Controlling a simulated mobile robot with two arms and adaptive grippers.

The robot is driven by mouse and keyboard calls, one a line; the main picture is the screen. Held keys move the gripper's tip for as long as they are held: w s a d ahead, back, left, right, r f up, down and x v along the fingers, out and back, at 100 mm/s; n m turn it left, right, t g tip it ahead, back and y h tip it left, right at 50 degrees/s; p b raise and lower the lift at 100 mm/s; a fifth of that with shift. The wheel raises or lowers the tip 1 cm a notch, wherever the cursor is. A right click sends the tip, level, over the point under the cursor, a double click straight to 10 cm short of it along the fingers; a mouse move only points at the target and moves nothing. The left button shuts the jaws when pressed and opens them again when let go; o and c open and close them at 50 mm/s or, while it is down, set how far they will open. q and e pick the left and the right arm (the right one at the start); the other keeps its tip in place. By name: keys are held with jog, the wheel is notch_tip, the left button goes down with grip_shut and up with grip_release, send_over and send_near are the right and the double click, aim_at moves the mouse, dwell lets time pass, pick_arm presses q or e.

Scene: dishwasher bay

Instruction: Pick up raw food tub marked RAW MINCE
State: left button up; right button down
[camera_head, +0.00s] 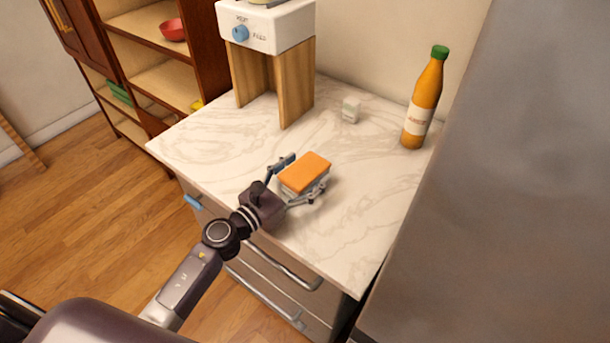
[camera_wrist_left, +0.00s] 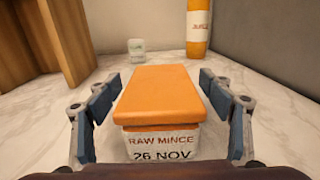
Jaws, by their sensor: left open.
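The raw food tub marked RAW MINCE (camera_head: 305,173) sits on the marble counter (camera_head: 345,220). It has an orange lid and a pale body. In the left wrist view the tub (camera_wrist_left: 160,95) shows a front label reading RAW MINCE and 26 NOV. My left gripper (camera_head: 300,175) is open, with one finger on each side of the tub. In the left wrist view the fingers of the left gripper (camera_wrist_left: 160,115) flank the tub, and gaps show between them and its sides. My right gripper is not in view.
An orange juice bottle (camera_head: 424,103) with a green cap stands at the back right. A small pale container (camera_head: 351,110) stands behind the tub. A white dispenser on wooden legs (camera_head: 297,85) is at the back left. A grey panel (camera_head: 500,200) borders the counter on the right.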

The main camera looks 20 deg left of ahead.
pick_arm(q)
jog(key=c, duration=1.5)
jog(key=shift+c, duration=0.6)
jog(key=shift+r, duration=0.2)
